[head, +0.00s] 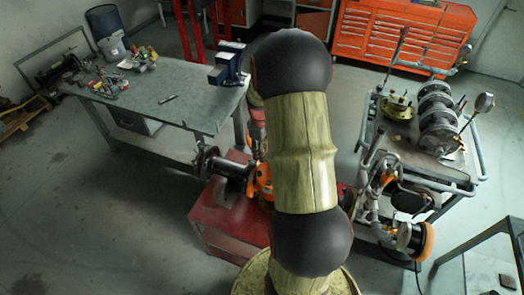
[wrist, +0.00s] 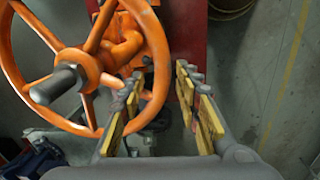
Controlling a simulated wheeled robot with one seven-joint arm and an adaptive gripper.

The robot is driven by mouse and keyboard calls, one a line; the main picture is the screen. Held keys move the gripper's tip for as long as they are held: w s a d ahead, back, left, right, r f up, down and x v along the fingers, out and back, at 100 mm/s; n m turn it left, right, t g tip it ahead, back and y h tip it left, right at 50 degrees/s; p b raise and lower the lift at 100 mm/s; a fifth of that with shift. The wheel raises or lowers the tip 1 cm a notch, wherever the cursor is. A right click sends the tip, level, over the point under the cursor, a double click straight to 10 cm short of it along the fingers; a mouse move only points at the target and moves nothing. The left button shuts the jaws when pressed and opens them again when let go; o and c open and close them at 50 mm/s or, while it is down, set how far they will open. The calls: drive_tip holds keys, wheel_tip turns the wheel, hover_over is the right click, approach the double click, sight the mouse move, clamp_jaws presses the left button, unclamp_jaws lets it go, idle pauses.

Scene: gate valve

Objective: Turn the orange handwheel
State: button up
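The orange handwheel (wrist: 160,50) fills the upper left of the wrist view, with spokes and a grey threaded stem (wrist: 55,85) at its hub. My gripper (wrist: 163,88) is open, its two yellow-padded fingers well apart. The right side of the wheel's rim shows near the left fingertip and partly within the gap; the left finger covers part of it. I cannot tell whether they touch. In the head view, part of the orange valve (head: 261,180) shows beside my arm; the wheel and my gripper are hidden there by the arm.
The valve is at a red stand (head: 222,215). A grey workbench (head: 160,98) with a blue vise (head: 229,64) is to the left. A cart (head: 400,155) with pipes and a gauge is to the right. A red tool cabinet (head: 400,35) stands behind.

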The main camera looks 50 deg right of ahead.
wheel_tip(320, 180, up, 12)
drive_tip(key=shift+a, duration=0.35)
idle(0.8)
drive_tip(key=s+a+f+t+b, duration=0.1)
drive_tip(key=s+a+f+b, duration=0.2)
drive_tip(key=a+b, duration=0.4)
drive_tip(key=s+a+f+m+t+b, duration=0.1)
drive_tip(key=a+b, duration=0.7)
drive_tip(key=a, duration=0.8)
drive_tip(key=s+a+f+m+t+b, duration=0.1)
drive_tip(key=s+a+f+t+b, duration=0.2)
drive_tip(key=a, duration=0.9)
drive_tip(key=s+f+b, duration=0.1)
drive_tip(key=s+b, duration=0.2)
drive_tip(key=b, duration=0.2)
drive_tip(key=shift+a+f+y, duration=0.2)
drive_tip(key=shift+f+y, duration=0.15)
drive_tip(key=shift+y, duration=0.05)
